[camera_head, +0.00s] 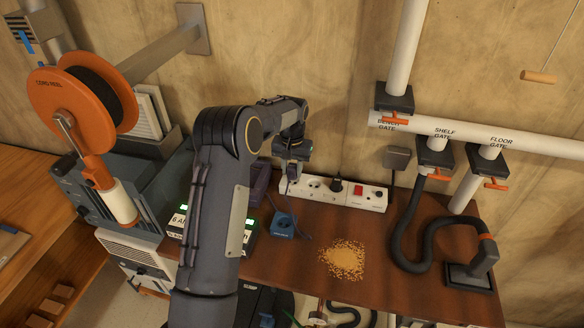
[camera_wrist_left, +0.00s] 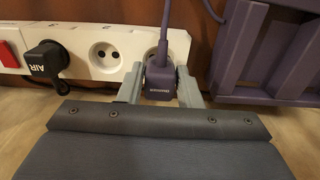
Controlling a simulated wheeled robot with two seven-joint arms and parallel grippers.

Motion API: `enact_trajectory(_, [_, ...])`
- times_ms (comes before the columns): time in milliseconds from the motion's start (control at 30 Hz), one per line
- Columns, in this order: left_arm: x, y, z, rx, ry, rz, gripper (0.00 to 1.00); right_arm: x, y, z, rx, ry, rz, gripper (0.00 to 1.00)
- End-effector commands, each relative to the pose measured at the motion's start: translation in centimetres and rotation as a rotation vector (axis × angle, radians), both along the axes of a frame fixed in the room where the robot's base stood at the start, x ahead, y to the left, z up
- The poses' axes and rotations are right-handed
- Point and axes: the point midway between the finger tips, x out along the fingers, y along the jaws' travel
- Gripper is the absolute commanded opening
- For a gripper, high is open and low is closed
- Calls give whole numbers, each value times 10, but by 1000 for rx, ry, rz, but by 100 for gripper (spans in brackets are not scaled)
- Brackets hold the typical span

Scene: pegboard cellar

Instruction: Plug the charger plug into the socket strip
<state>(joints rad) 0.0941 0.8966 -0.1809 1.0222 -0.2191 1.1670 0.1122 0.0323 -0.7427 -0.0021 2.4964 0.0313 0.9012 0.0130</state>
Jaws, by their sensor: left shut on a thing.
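The white socket strip (camera_head: 373,200) lies at the back of the brown bench against the wall, with a red switch and a black plug (camera_head: 337,186) in one socket. In the left wrist view the strip (camera_wrist_left: 83,37) shows an empty socket (camera_wrist_left: 105,57) beside the black AIR plug (camera_wrist_left: 45,62). My left gripper (camera_head: 291,178) is shut on the dark purple charger plug (camera_wrist_left: 160,83), also between its fingers in the wrist view (camera_wrist_left: 159,88). The plug is in front of the end socket and partly covers it. Its pins are hidden; I cannot tell whether they touch the socket.
A purple rack (camera_wrist_left: 270,50) stands beside the strip's end. A small blue block (camera_head: 283,225) and a sawdust pile (camera_head: 343,259) lie on the bench. A black hose (camera_head: 400,240) and its floor nozzle (camera_head: 469,273) take up the right side. An orange cord reel (camera_head: 70,100) is at left.

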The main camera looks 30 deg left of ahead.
Motion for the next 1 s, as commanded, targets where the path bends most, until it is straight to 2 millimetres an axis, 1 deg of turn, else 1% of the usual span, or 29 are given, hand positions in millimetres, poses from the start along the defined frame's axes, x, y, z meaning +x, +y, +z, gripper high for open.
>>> enact_trajectory(600, [0,0,-10,0,0,0,4,0,0,-6,0,0,0,100])
enact_trajectory(1000, [0,0,-11,0,0,0,4,0,0,-7,0,0,0,100])
